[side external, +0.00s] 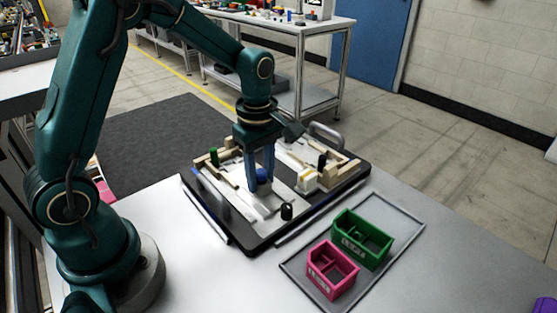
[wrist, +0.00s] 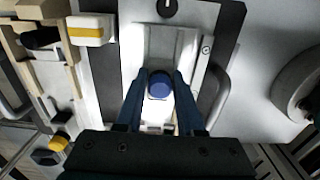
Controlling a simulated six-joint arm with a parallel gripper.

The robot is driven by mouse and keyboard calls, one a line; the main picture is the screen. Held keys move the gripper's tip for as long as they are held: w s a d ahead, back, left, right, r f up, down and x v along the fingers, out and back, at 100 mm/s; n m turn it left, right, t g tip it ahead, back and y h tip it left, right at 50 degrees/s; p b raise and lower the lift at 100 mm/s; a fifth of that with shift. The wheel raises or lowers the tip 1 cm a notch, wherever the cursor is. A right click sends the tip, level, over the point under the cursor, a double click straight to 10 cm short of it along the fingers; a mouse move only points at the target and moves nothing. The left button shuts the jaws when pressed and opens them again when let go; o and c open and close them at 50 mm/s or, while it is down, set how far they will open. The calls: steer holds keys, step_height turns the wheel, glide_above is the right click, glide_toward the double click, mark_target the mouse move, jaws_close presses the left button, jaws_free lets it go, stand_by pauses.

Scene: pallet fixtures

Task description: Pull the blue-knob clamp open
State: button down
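The blue knob (wrist: 159,84) of the clamp shows in the wrist view between the tips of my two blue fingers. In the side external view the blue knob (side external: 263,174) is low beside the fingers, partly covered by them. My gripper (wrist: 157,80) is lowered over the pallet fixture, with one finger on each side of the knob. The fingers look very near the knob's sides; I cannot tell whether they touch it. The clamp's pale metal slide (wrist: 174,48) lies in line with the knob. My gripper also shows in the side external view (side external: 260,183).
The dark-rimmed pallet (side external: 243,247) carries wooden blocks, a green knob (side external: 214,156), a black knob (side external: 287,211) and a yellow-striped white block (wrist: 91,29). A pink bin (side external: 332,270) and a green bin (side external: 361,240) stand on a tray at right. The table's front is clear.

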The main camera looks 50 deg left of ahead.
steer(key=shift+d, duration=0.1)
stand_by(0.3)
steer(key=shift+d, duration=1.4)
steer(key=c, duration=0.7)
jaws_free()
steer(key=shift+r, duration=4)
